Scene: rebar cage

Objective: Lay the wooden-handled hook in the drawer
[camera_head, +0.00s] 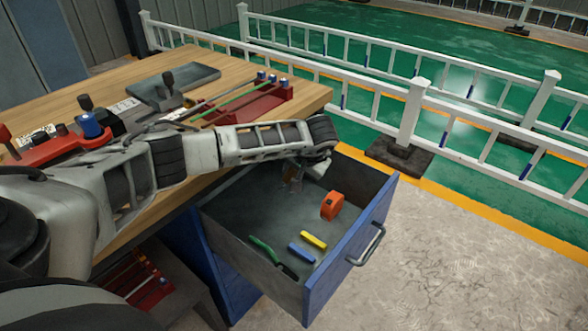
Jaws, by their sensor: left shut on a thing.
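The drawer (350,240) is blue with a grey inside and stands pulled out from the workbench. My left arm reaches in from the left across the bench top. My left gripper (294,176) is over the back part of the drawer, pointing down, and is shut on the wooden-handled hook. The hook is small and dark here and mostly hidden by the gripper and wrist, so its handle and tip cannot be made out. I cannot tell whether it touches the drawer floor. My right gripper is not in view.
In the drawer lie an orange tape measure (332,205), a yellow piece (313,240), a blue piece (301,253) and a green-handled tool (266,249). The wooden bench top (110,86) holds red racks and a grey tray (175,82). A white railing (410,110) stands behind.

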